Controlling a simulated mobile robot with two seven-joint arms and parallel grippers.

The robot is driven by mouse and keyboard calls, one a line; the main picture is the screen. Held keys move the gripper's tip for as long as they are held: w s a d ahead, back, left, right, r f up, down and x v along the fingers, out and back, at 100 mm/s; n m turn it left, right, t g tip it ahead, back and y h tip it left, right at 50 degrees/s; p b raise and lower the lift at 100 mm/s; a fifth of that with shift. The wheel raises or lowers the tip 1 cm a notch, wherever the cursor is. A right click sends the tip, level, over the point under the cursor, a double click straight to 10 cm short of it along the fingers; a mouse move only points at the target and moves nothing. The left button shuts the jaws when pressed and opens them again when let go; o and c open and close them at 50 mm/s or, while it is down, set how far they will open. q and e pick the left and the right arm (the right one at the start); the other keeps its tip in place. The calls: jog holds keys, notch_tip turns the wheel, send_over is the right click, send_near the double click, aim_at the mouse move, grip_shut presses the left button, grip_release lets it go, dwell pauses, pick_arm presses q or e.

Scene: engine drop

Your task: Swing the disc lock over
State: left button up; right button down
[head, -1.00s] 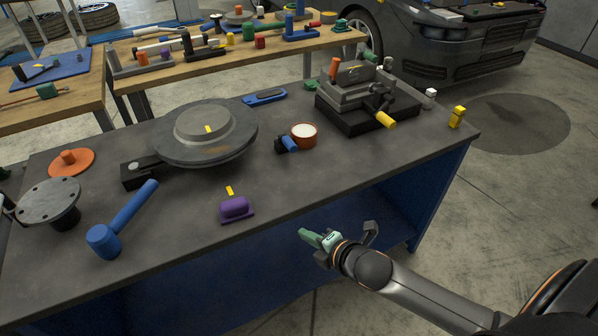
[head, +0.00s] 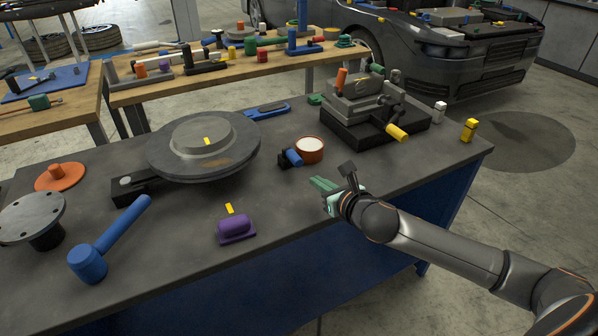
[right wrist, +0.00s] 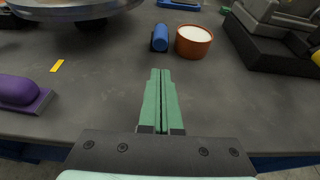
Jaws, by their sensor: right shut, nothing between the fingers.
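The large grey disc (head: 203,150) lies flat on a raised mount on the workbench, with a yellow mark on its raised hub. A dark block (head: 135,187) with a pale round button sticks out from under its left side; I cannot tell for sure whether this is the disc lock. The disc's lower edge also shows at the top left of the right wrist view (right wrist: 85,12). My right gripper (head: 318,183), with green fingers, is shut and empty above the bench's front part, right of the disc and apart from it. Its closed fingers (right wrist: 160,75) point away over bare bench. My left gripper is not in view.
A purple handle block (head: 236,226) and blue mallet (head: 108,240) lie in front of the disc. A red-brown cup (head: 309,150) and small blue-black piece (head: 291,158) stand beyond my right gripper. A dark vise-like fixture (head: 372,115) stands at back right.

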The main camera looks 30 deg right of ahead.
aim_at(302, 183)
jog(key=b+x, duration=0.1)
jog(key=x, duration=0.6)
jog(key=shift+w+f, duration=0.15)
jog(key=shift+w, duration=0.1)
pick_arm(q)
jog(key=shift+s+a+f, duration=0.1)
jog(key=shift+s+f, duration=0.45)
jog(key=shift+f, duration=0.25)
pick_arm(e)
jog(key=shift+w+f, duration=0.2)
jog(key=shift+w, duration=0.45)
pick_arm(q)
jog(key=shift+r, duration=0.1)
pick_arm(e)
jog(key=shift+r, duration=0.1)
